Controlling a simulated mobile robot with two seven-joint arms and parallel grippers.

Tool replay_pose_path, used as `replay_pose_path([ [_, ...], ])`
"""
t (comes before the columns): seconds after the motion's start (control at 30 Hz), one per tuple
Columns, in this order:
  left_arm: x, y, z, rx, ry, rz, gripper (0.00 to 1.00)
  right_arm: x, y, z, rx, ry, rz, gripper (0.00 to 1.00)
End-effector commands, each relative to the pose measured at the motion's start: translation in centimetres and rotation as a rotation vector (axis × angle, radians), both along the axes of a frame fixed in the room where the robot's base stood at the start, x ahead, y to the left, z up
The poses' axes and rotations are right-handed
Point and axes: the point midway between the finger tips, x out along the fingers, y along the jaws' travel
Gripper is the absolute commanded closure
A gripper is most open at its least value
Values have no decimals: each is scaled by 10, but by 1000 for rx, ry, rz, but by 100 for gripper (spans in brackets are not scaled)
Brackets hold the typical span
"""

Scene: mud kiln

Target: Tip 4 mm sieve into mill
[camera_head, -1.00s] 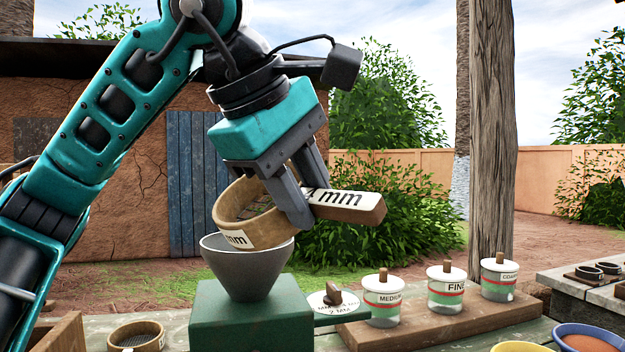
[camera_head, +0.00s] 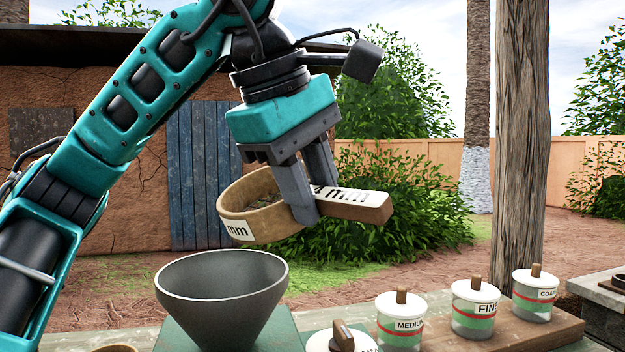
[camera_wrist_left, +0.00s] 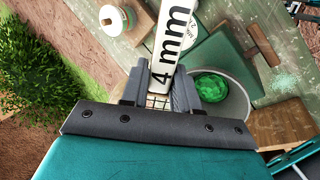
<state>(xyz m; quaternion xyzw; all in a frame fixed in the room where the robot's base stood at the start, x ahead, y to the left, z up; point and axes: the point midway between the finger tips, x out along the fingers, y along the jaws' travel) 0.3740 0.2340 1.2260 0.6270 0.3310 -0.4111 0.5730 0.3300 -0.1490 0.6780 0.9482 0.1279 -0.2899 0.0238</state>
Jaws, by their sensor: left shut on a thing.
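My left gripper (camera_head: 309,212) is shut on the wooden handle (camera_head: 350,207) of the 4 mm sieve, whose round wooden rim (camera_head: 262,222) hangs tilted in the air. The sieve is apart from the mill and above the right side of its grey funnel hopper (camera_head: 215,290). The mill's green body (camera_head: 180,335) is cut off by the bottom edge. The left wrist view shows the "4 mm" label on the handle (camera_wrist_left: 172,45) and green material (camera_wrist_left: 212,87) inside the hopper (camera_wrist_left: 238,105). The sieve's mesh is mostly hidden. My right gripper is not in view.
Jars labelled medium (camera_head: 400,325), fine (camera_head: 474,312) and coarse (camera_head: 535,297) stand on a wooden board (camera_head: 555,325) right of the mill. A white disc with a brown knob (camera_head: 342,338) lies between. The air around the sieve is clear.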

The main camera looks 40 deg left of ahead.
Motion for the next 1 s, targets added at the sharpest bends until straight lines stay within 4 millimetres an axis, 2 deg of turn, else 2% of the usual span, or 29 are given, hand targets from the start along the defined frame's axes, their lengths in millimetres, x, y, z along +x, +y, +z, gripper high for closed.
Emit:
replay_pose_path([
  [0.1, 2, 0, 14, 11, 81, 0, 100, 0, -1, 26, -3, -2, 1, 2],
  [0.2, 3, 0, 18, 23, 169, 2, 100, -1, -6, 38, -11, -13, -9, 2],
  [0.27, 3, 0, 20, 30, 221, 2, 100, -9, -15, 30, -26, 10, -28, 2],
  [0.6, 6, 0, 23, 57, 422, 2, 100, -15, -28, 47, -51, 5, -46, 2],
  [1.0, 6, -1, 20, 61, 453, 1, 100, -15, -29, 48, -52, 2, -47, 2],
])
